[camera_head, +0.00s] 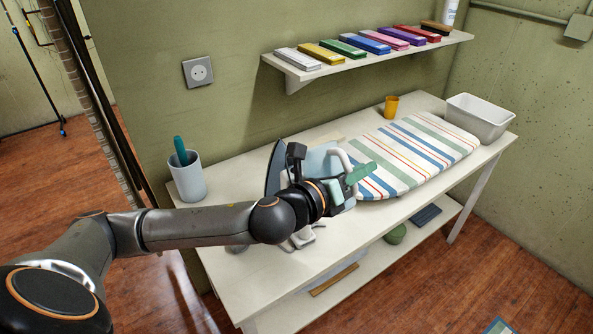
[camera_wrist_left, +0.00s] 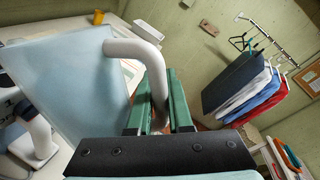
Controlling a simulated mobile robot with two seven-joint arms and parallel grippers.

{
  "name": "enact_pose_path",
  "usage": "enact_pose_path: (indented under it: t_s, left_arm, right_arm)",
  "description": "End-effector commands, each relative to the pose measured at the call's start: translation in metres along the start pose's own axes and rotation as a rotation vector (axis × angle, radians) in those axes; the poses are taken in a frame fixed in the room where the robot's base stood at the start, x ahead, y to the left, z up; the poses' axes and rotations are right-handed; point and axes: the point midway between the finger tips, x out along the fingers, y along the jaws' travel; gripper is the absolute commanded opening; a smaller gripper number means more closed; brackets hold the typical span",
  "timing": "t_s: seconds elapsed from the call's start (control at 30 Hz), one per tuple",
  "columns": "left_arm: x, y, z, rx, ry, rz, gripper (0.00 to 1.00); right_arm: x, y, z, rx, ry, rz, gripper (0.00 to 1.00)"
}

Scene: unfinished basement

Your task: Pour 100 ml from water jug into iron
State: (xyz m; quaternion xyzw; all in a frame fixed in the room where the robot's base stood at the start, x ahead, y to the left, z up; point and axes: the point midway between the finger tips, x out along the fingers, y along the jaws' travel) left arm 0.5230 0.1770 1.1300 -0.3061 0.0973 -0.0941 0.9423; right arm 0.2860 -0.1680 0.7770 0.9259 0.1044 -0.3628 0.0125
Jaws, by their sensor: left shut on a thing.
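The water jug (camera_head: 319,160) is pale blue with a white handle, over the front middle of the white table and partly behind my wrist. My left gripper (camera_head: 348,183) has green fingers shut on the jug's white handle. In the left wrist view the jug (camera_wrist_left: 70,80) fills the left side, with the handle between the fingers (camera_wrist_left: 160,105). I cannot tell its water level or exact tilt. The iron (camera_head: 273,171) shows as a dark pointed plate just left of the jug, mostly hidden by my wrist. My right gripper is not in view.
A striped ironing pad (camera_head: 415,150) covers the right of the table (camera_head: 232,222). Beside it stand an orange cup (camera_head: 391,106) and a white bin (camera_head: 480,117). A pale cup (camera_head: 187,180) stands at the left end. A wall shelf (camera_head: 370,55) holds several coloured boxes.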

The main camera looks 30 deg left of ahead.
Motion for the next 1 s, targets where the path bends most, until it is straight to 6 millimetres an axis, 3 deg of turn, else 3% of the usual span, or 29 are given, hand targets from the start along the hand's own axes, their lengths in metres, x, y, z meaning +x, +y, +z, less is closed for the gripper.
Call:
enact_pose_path:
  t_s: [1.0]
  left_arm:
    - [0.004,0.022,0.015,-0.234,0.043,-0.005,0.0]
  right_arm:
    - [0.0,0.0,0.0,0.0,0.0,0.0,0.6]
